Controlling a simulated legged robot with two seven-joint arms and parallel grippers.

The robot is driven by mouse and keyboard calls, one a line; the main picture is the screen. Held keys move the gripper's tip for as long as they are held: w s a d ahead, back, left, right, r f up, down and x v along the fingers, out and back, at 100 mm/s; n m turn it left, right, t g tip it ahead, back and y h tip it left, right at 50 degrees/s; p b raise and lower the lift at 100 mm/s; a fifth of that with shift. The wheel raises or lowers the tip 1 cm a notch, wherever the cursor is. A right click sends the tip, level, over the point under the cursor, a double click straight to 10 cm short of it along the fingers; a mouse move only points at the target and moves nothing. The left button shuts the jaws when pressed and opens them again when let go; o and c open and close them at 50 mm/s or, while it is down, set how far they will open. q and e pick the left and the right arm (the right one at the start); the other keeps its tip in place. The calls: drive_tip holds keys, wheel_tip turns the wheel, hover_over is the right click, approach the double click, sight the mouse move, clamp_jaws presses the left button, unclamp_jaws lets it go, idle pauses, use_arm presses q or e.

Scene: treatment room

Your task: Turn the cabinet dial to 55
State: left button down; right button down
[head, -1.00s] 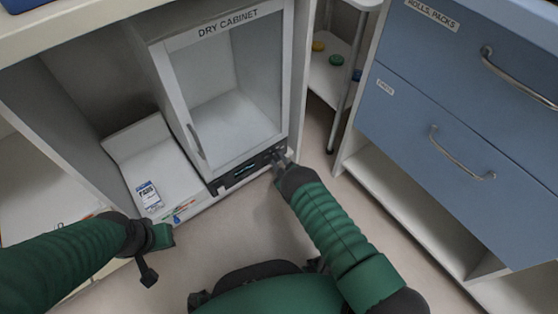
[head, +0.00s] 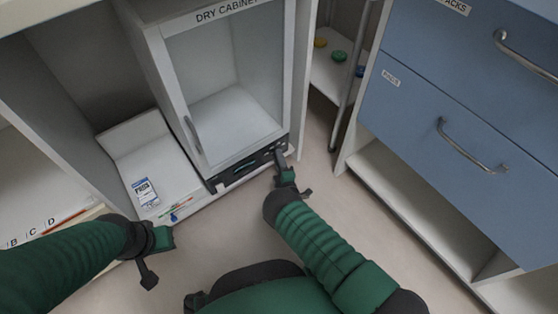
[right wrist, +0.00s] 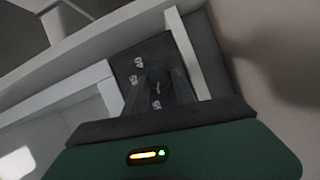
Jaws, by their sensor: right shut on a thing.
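The white dry cabinet (head: 290,95) stands in the bay with a dark control panel (head: 225,178) along its bottom edge. My right gripper (head: 281,158) is at the right end of this panel, shut on the dial, which its fingers mostly hide. In the right wrist view the dark panel (right wrist: 127,70) shows pale markings around the fingers (right wrist: 157,85), too blurred to read. The dial's setting cannot be read. My left gripper (head: 150,262) hangs low at the left, apart from the cabinet; its jaws are not clear.
A white shelf unit with a blue-and-white packet (head: 142,191) and small coloured items is left of the cabinet. Blue drawers (head: 440,130) with metal handles stand at the right. A trolley (head: 325,85) with coloured round items is behind. The floor between is clear.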

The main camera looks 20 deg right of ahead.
drive_tip(key=shift+a+f, duration=0.15)
drive_tip(key=shift+a, duration=0.1)
drive_tip(key=c, duration=1.3)
unclamp_jaws()
drive_tip(key=shift+o, duration=1.2)
use_arm(q)
drive_tip(key=shift+f, duration=0.1)
use_arm(e)
drive_tip(key=shift+d, duration=0.1)
